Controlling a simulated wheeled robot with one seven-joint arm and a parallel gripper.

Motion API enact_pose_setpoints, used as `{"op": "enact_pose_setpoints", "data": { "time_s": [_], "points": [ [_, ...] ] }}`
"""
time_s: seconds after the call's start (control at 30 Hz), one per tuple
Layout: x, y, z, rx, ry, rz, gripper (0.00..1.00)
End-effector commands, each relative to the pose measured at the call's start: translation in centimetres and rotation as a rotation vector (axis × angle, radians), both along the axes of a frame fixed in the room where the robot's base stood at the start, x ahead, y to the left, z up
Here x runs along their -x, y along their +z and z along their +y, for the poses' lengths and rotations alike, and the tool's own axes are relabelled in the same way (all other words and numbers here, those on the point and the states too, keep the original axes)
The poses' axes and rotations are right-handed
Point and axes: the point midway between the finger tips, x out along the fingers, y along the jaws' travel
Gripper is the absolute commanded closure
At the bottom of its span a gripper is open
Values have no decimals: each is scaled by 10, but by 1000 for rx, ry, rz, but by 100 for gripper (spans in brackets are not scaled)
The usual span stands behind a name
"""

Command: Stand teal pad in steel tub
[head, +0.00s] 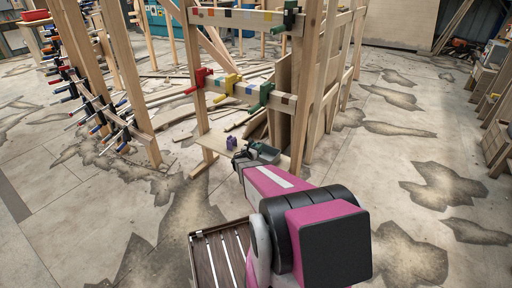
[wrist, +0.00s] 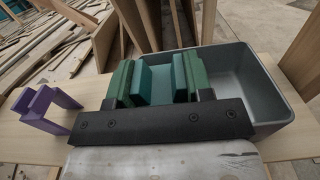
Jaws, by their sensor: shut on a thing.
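The teal pad (wrist: 153,86) is between the green-faced fingers of my gripper (wrist: 160,84) in the wrist view, with teal showing against both fingers. My gripper is shut on it. The grey steel tub (wrist: 268,80) is just beyond and to the right, its open inside showing beside the right finger. The pad is over or just at the tub's left part; I cannot tell whether it touches the tub. In the head view, my gripper (head: 255,153) is at the bench, and the pad cannot be made out there.
A purple bracket-like piece (wrist: 48,106) stands on the wooden board (wrist: 22,138) left of my gripper; it also shows in the head view (head: 232,143). Timber posts (head: 195,80) with coloured clamps rise behind the board. Floor at right (head: 400,150) is clear.

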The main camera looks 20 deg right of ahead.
Motion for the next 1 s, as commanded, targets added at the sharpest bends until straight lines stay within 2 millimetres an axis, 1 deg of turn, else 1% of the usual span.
{"op": "enact_pose_setpoints", "data": {
  "time_s": [0.2,0.33,0.37,0.4,0.43,0.73,0.87,0.9,1.0],
  "points": [
    [0,-6,0,0,0,0,77],
    [0,-7,0,0,0,0,77],
    [0,-7,0,0,0,0,47],
    [0,-6,0,0,0,0,34],
    [0,-7,0,0,0,0,28],
    [0,-5,0,0,0,0,28],
    [1,5,0,0,0,-1,28],
    [2,9,2,0,1,-1,28],
    [15,7,18,1,3,1,28]
  ]
}}
